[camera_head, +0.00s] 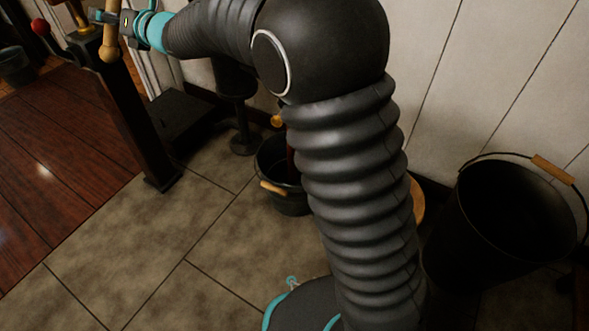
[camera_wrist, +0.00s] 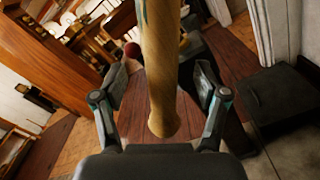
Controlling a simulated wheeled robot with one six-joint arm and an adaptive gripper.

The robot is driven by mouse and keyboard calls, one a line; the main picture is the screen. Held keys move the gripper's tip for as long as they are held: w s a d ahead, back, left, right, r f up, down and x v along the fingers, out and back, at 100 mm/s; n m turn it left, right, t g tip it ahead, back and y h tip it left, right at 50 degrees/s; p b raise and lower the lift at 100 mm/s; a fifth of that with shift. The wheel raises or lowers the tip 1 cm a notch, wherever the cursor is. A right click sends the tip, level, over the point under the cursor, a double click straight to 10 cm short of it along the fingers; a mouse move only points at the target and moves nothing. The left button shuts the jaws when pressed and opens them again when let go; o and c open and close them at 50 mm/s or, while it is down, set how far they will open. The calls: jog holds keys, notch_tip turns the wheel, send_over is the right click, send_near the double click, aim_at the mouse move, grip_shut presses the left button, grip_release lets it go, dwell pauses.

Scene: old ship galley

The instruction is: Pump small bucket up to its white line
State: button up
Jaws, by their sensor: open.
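A small dark bucket (camera_head: 286,203) with a wooden grip on its bail stands on the tiles, partly hidden behind my arm. A brass spout (camera_head: 277,121) shows just above it. I cannot make out a white line or the water level. A dark pump stand (camera_head: 240,112) rises beside the bucket, its top hidden by my arm. A light wooden handle (camera_head: 109,45) hangs at my gripper (camera_head: 106,18). In the wrist view the handle (camera_wrist: 162,108) lies between the two fingers of my gripper (camera_wrist: 161,82), which are spread with gaps on both sides.
A large black bucket (camera_head: 455,238) stands at the right. A dark post (camera_head: 128,125) stands near the wooden floor's edge. A low dark box (camera_head: 182,118) sits by the wall. Another bucket (camera_head: 15,66) is far left. Open tiles (camera_head: 130,240) lie in front.

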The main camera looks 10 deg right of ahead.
jog(key=shift+s+d, duration=0.1)
jog(key=v, duration=1)
jog(key=shift+s+d, duration=0.25)
jog(key=shift+s, duration=0.05)
dwell(0.4)
